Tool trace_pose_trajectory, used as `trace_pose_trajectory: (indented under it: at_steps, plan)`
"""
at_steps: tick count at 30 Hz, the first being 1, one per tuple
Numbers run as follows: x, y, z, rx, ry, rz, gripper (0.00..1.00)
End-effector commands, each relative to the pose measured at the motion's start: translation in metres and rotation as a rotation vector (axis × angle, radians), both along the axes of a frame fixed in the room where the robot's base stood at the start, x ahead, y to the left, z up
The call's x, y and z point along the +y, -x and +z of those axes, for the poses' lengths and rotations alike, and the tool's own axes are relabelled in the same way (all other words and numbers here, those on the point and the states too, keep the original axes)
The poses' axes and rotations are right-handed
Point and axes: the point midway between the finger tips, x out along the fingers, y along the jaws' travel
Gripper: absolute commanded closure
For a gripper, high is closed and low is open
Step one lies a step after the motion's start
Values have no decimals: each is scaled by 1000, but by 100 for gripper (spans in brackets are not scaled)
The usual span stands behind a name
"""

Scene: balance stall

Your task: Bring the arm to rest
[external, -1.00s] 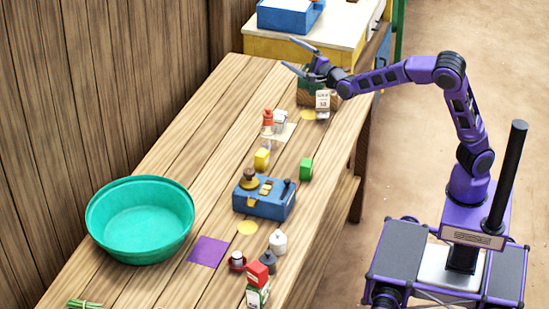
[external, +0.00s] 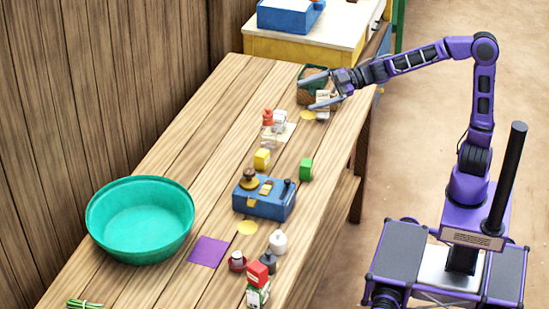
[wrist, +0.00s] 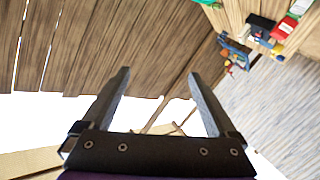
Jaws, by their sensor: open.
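Nothing is between the fingers. It is in front of a green-edged box (external: 313,72) with brown contents, and partly hides a small white tag (external: 323,101). The purple arm reaches up and over from its base at the right. In the wrist view my gripper (wrist: 160,85) shows two dark fingers wide apart, with the plank wall and a bright gap beyond.
The wooden table (external: 228,92) holds a teal basin (external: 140,212), a blue balance (external: 264,198), a green block (external: 306,169), a yellow block (external: 262,159), a purple square (external: 209,250) and several small weights and bottles. A yellow stand (external: 290,50) with a blue item is behind.

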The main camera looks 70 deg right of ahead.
Motion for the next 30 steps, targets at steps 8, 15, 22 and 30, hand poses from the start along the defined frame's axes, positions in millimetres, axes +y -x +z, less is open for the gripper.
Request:
trace_pose_trajectory:
  at_steps: [8, 15, 22, 30]
  plan:
    - [-40, 14, -35, -46, 231, -34, 6]
    - [-84, 25, -33, 48, 200, -218, 6]
    - [-134, 64, -32, 241, 93, -461, 6]
    - [-158, 145, -49, 528, -9, -692, 6]
